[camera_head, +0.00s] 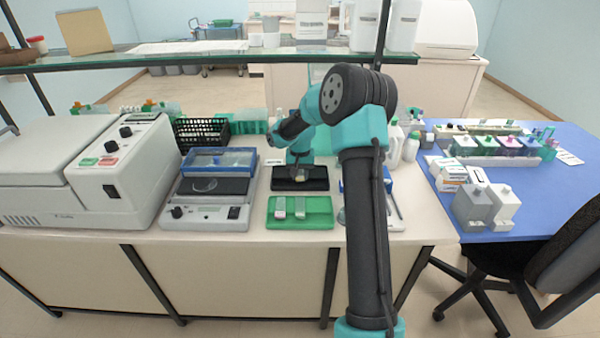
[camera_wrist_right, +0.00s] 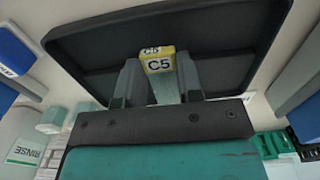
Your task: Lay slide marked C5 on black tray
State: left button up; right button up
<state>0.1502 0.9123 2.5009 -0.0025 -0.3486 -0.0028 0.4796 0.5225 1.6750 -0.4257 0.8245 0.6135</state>
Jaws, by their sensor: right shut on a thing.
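The slide marked C5 (camera_wrist_right: 159,64) has a yellow label end and shows between the two fingers in the right wrist view. My right gripper (camera_wrist_right: 160,85) is shut on it. The black tray (camera_wrist_right: 230,55) fills the background behind the slide. In the head view, my right gripper (camera_head: 301,172) is over the black tray (camera_head: 285,185); the slide is tiny there. I cannot tell whether the slide touches the tray. My left gripper is not in view.
A green tray (camera_head: 318,221) with slides on it lies in front of the black tray. A scale-like device (camera_head: 210,213) and a blue-framed box stand to the left. A black basket (camera_head: 203,133) stands behind. Bottles (camera_head: 411,147) stand to the right.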

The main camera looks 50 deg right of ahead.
jog(key=shift+f, duration=0.2)
dwell(0.7)
jog(key=o, duration=1)
jog(key=shift+r, duration=0.1)
notch_tip(320, 180, up, 17)
dwell(0.9)
